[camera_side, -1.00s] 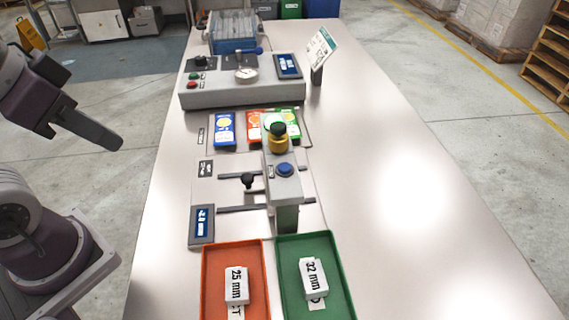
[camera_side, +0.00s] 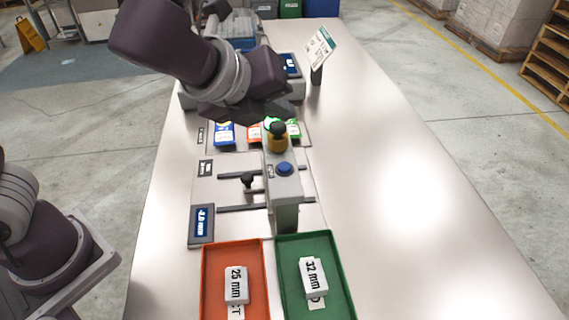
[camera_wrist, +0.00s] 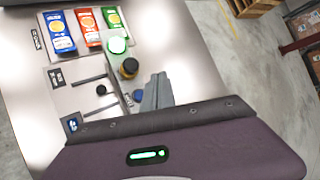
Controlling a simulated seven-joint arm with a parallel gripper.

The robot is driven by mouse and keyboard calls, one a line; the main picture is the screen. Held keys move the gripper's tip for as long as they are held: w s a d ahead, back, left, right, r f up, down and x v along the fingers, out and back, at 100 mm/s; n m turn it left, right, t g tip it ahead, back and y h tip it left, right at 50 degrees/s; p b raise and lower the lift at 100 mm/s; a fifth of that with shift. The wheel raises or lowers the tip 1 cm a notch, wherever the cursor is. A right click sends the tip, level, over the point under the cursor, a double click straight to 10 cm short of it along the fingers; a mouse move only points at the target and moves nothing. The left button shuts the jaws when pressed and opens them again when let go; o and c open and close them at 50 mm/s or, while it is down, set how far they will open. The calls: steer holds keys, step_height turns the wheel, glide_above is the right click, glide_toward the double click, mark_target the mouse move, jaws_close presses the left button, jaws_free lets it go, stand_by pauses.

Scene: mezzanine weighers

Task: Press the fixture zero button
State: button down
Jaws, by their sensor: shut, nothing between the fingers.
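The fixture (camera_side: 285,208) is a grey block on a plate with two dark slots. A blue round button (camera_side: 285,168) sits on its top face, and a black knob with a brass collar (camera_side: 278,138) stands behind it. In the wrist view the blue button (camera_wrist: 138,96) is partly visible just left of my shut grey fingers (camera_wrist: 158,88), and the knob (camera_wrist: 128,68) is above-left of them. I cannot tell the height of the fingertips over the fixture. In the side view my wrist hangs above and behind the knob; the fingertips do not show clearly there.
An orange tray (camera_side: 207,285) and a green tray (camera_side: 345,290) with labelled white blocks lie in front. A small display (camera_side: 202,224) stands left. Coloured packs (camera_side: 225,134) lie behind the fixture, with a bright green spot (camera_wrist: 118,46) near them. The table's right side is clear.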

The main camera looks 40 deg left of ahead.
mark_target(281, 169)
steer(key=shift+a+f, duration=0.1)
steer(key=shift+f, duration=4.3)
steer(key=shift+f, duration=0.15)
steer(key=shift+f, duration=0.25)
steer(key=shift+f, duration=0.45)
steer(key=shift+r, duration=0.85)
